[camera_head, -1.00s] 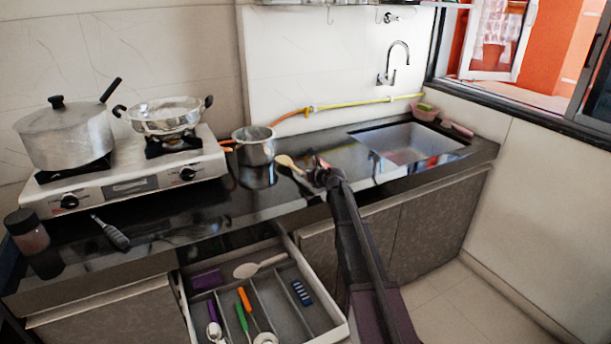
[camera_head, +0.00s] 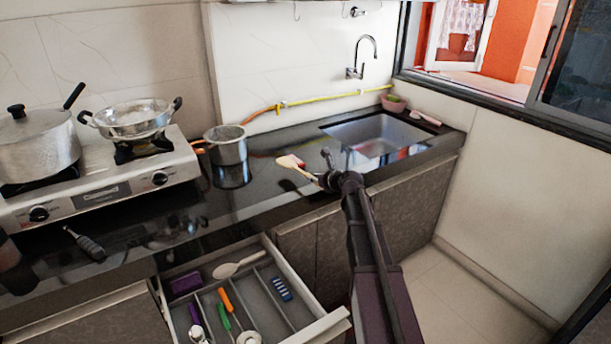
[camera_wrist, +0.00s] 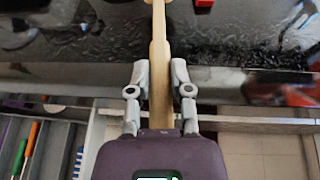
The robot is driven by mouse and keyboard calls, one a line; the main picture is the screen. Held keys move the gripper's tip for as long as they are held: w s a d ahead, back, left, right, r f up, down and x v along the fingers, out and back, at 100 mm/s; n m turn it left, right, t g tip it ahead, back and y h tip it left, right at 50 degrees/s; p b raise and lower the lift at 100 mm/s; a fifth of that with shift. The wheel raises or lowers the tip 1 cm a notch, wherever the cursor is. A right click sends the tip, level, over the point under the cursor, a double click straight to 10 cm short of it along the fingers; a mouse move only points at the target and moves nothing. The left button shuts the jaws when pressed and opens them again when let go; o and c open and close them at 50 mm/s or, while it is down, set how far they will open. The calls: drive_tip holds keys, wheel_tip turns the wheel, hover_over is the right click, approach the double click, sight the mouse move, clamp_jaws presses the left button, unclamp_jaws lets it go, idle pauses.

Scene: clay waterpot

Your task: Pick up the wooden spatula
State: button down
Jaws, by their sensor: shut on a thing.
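The wooden spatula (camera_head: 290,161) is light brown. In the head view its broad end points up and left over the dark counter, and its handle runs to my gripper (camera_head: 328,180). In the wrist view the pale handle (camera_wrist: 160,60) runs straight up the picture between the two grey fingers of my gripper (camera_wrist: 157,80), which is shut on it. The spatula's broad end is out of the wrist view. The gap between spatula and counter is hard to judge.
An open drawer (camera_head: 325,325) with several utensils juts out below the counter. A steel pot (camera_head: 228,150) stands left of the spatula, beside the stove (camera_head: 95,195). The sink (camera_head: 375,137) lies behind and right. Bare floor (camera_head: 440,285) is at lower right.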

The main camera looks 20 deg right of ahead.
drive_tip(key=shift+s+d, duration=0.2)
drive_tip(key=shift+s, duration=0.05)
drive_tip(key=shift+r, duration=0.2)
idle(0.5)
